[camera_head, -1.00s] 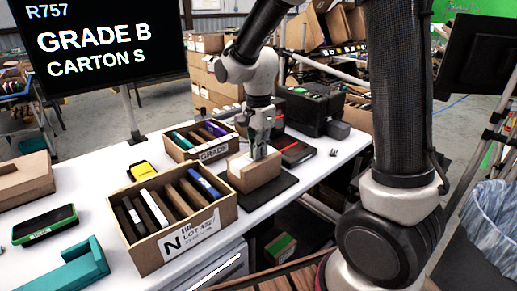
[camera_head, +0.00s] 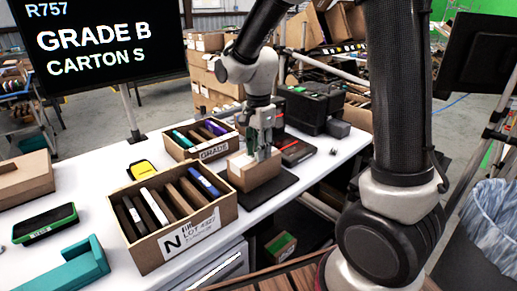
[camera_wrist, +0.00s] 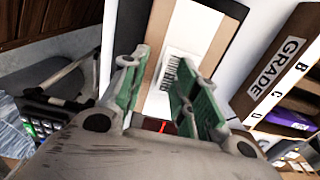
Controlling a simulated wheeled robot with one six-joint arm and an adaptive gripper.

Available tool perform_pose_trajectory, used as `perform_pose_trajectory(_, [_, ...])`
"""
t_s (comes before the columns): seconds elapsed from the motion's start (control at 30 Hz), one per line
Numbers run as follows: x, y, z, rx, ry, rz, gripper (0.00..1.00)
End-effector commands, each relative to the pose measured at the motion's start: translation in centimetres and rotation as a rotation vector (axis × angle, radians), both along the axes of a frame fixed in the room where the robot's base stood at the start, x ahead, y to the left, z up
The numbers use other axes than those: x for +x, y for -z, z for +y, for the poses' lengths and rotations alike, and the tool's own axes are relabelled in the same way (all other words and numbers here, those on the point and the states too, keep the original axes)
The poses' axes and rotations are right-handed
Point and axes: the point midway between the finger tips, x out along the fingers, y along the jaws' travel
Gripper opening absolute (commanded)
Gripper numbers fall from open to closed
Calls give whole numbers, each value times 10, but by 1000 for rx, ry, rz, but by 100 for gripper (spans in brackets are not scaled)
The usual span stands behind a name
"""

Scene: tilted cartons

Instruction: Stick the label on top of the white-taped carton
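A tan carton (camera_head: 254,172) lies on a dark mat (camera_head: 278,186) on the white table. In the wrist view its top (camera_wrist: 158,40) shows a broad white band. A white label with a black barcode (camera_wrist: 172,70) lies on that band, partly hidden by my right-hand finger. My gripper (camera_head: 264,154) is just above the carton. In the wrist view, my gripper's green-padded fingers (camera_wrist: 155,82) stand apart with the label visible between and below them. I cannot tell whether a fingertip touches the label.
An open box marked GRADE (camera_head: 214,152) stands close behind the carton. A dark tablet-like item (camera_head: 296,153) lies to the right. Black equipment (camera_head: 308,108) stands behind.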

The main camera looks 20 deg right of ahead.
Motion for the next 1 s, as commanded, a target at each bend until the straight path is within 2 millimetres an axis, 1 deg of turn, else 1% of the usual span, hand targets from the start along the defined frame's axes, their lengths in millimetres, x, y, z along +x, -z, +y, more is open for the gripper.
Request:
perform_pose_trajectory(0.07, [0, -2, 0, 0, 0, -1, 30])
perform_pose_trajectory(0.17, [1, -12, 0, 2, 0, -4, 30])
perform_pose_trajectory(0.27, [1, -31, 0, 2, 0, -6, 30])
perform_pose_trajectory(0.5, [1, -85, 0, 2, 0, -4, 30])
perform_pose_trajectory(0.6, [1, -102, 0, 2, 0, -4, 30])
perform_pose_trajectory(1.0, [0, -139, 0, 1, 0, -2, 30])
